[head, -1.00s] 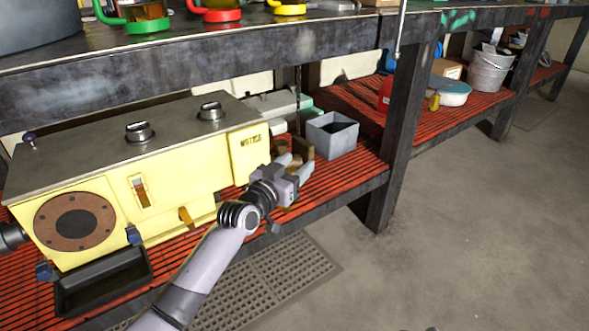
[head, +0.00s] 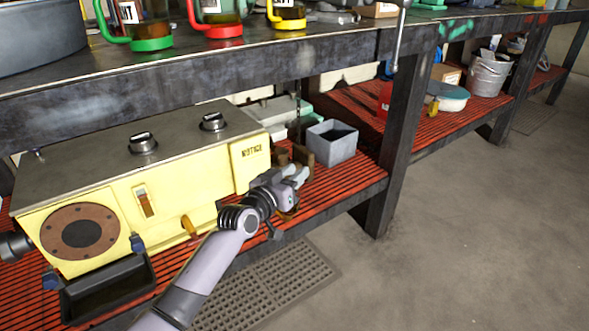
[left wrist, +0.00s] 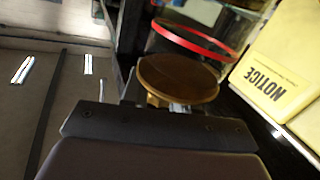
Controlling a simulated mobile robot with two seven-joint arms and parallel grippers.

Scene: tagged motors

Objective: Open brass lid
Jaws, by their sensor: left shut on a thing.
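A round brass lid (left wrist: 178,78) shows in the left wrist view, with a flat brown-gold top and a narrower brass part under it. My left gripper (head: 297,176) is shut on it, low in front of the right end of the yellow machine in the head view. My gripper hides most of the lid there. The yellow machine (head: 100,207) has a NOTICE label (left wrist: 267,84), at the right in the left wrist view. My right gripper is not in view.
Brown parts (head: 302,154) and a grey open box (head: 332,141) stand just behind my gripper on the red slatted shelf (head: 350,175). A dark post (head: 405,125) rises at the right. A black tray (head: 108,290) sits at the lower left. The floor at right is clear.

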